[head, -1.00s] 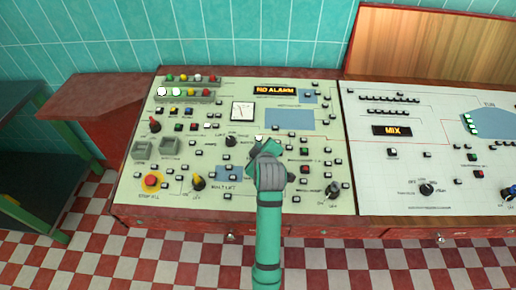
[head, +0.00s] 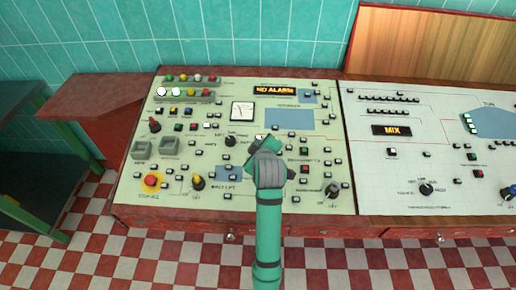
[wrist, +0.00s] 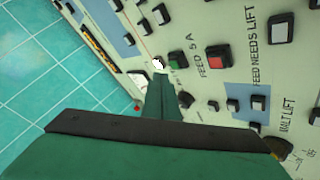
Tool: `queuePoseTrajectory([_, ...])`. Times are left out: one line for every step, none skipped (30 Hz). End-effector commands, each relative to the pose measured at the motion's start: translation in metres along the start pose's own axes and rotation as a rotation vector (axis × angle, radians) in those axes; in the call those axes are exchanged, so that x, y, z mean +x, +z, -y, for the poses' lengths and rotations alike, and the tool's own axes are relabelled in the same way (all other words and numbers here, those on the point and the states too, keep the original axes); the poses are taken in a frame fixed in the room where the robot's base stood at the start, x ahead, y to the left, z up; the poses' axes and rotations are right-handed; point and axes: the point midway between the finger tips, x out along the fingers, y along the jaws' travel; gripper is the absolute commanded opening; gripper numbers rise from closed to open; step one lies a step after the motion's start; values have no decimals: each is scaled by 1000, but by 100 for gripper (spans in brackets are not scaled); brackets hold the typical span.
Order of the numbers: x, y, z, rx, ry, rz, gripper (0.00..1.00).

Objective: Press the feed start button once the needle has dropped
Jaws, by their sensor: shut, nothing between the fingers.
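The feed group, labelled "FEED", shows in the wrist view: a green button (wrist: 178,60), a red button (wrist: 218,57) below it on the panel, and a lit white piece (wrist: 158,63) beside the green one. Which is the start button is not readable. My gripper (wrist: 163,80) is shut and empty, its tip just short of the lit piece and green button; contact cannot be told. In the head view my gripper (head: 265,145) covers this spot. The white gauge (head: 242,111) stands above left of it, its thin needle near upright.
An amber display (head: 275,90) reads "NO ALARM". Many small buttons and knobs crowd the panel around my gripper. A second panel (head: 370,150) with a "MIX" display (head: 392,130) stands to the right.

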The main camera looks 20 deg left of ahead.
Motion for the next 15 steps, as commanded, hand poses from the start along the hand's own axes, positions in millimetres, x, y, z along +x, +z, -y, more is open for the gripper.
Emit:
queuePoseTrajectory([-3, -3, -3, 0, 2, -1, 0])
queuePoseTrajectory([-5, -4, -4, 0, 1, -1, 0])
queuePoseTrajectory([-8, -6, -6, 0, 2, -1, 0])
queuePoseTrajectory([-10, -7, -8, 0, 3, -1, 0])
queuePoseTrajectory([-12, -8, -10, 0, 4, -1, 0])
queuePoseTrajectory([-14, -10, -11, 0, 3, 0, 0])
queuePoseTrajectory([-16, -11, -13, 0, 3, 0, 0])
queuePoseTrajectory([-17, -12, -14, 0, 3, 0, 0])
queuePoseTrajectory([-20, -14, -16, 0, 3, 0, 0])
queuePoseTrajectory([-21, -15, -17, 0, 2, 0, 0])
queuePoseTrajectory([-23, -16, -18, 0, 2, 0, 0])
queuePoseTrajectory([-25, -18, -20, 0, 3, 0, 0])
queuePoseTrajectory([-26, -19, -20, 0, 3, 0, 0])
queuePoseTrajectory([-27, -19, -21, 0, 3, 0, 0])
queuePoseTrajectory([-28, -20, -21, 0, 2, 0, 0])
